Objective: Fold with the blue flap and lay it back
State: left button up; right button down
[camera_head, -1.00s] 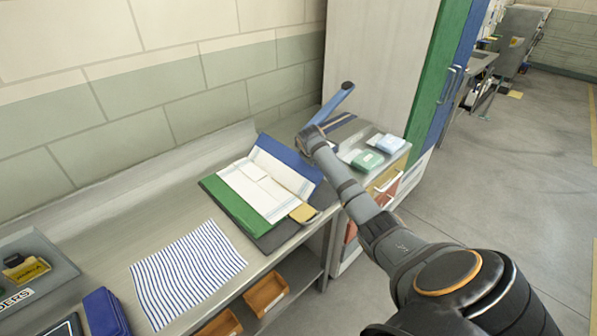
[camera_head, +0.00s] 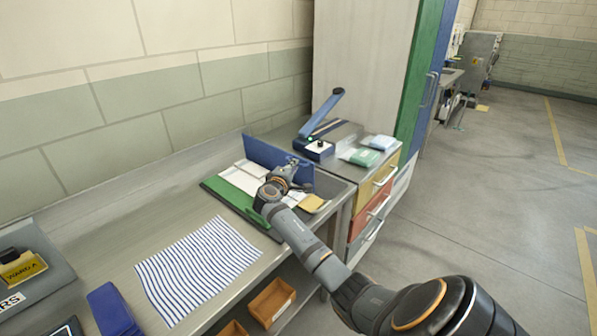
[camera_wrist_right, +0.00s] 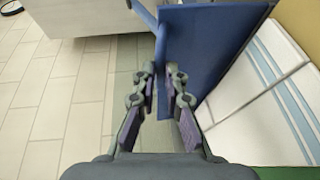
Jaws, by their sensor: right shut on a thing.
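The blue flap (camera_head: 268,160) stands steeply raised along the far side of the folding board on the bench. In the right wrist view the blue flap (camera_wrist_right: 205,45) fills the upper middle. The green flap (camera_head: 232,207) lies flat at the near left of the board. White cloth with blue stripes (camera_wrist_right: 268,75) lies on the board, partly hidden behind my right arm in the head view. My left gripper is out of view.
A striped cloth (camera_head: 197,268) lies flat on the bench (camera_head: 120,232) nearer me. A sealer with a blue lever (camera_head: 322,115) and packets (camera_head: 365,155) stand on the drawer cabinet to the right.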

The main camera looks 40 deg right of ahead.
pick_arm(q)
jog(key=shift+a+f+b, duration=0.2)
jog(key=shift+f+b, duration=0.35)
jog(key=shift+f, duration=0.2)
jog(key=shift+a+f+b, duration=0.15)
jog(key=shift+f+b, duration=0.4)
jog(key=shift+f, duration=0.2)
pick_arm(e)
jog(key=shift+s+a+f, duration=0.1)
jog(key=shift+a+f, duration=0.3)
jog(key=shift+a, duration=0.25)
jog(key=shift+a+f, duration=0.4)
jog(key=shift+a, duration=0.25)
jog(key=c, duration=1.4)
grip_release()
jog(key=shift+d+f, duration=0.15)
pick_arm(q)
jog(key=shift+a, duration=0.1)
pick_arm(e)
jog(key=f+v, duration=0.1)
jog(key=v, duration=1.1)
jog(key=shift+r, duration=0.35)
